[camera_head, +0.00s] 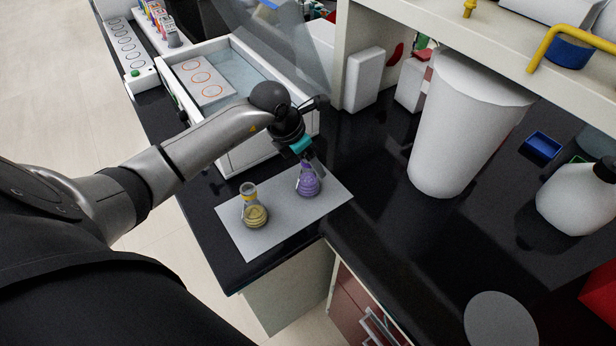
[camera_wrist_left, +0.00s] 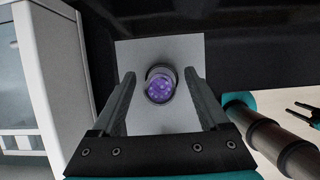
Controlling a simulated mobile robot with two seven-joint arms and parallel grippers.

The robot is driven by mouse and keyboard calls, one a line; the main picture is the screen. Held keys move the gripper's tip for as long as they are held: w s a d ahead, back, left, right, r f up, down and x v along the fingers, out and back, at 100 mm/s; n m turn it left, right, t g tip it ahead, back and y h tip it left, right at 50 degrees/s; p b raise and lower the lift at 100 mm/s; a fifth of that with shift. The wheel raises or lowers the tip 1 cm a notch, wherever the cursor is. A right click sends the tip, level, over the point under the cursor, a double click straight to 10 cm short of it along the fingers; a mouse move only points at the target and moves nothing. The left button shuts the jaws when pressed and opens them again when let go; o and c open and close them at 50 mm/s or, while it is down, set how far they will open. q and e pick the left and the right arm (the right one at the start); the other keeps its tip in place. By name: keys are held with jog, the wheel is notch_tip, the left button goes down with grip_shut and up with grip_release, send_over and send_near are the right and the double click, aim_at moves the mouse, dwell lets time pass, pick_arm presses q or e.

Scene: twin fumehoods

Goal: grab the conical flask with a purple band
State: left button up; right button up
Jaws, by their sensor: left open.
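The purple conical flask (camera_head: 308,184) stands upright on a grey mat (camera_head: 285,236) on the black bench. In the left wrist view the flask (camera_wrist_left: 160,86) is seen from above, between the two fingers. My left gripper (camera_head: 314,166) is open at the flask's upper part, with a finger on each side; the wrist view shows the gripper (camera_wrist_left: 161,82) with gaps beside the flask. A flask with yellow contents (camera_head: 255,215) stands on the mat to the left. Part of the purple flask's neck is hidden by my gripper.
A white open drawer-like box (camera_head: 240,152) stands close behind the left gripper. A large white cylinder (camera_head: 455,140) and a white bottle (camera_head: 578,200) stand to the right. The bench's front edge runs near the mat.

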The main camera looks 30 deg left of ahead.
pick_arm(q)
jog(key=shift+x, duration=1.05)
jog(key=shift+c, duration=0.3)
grip_shut()
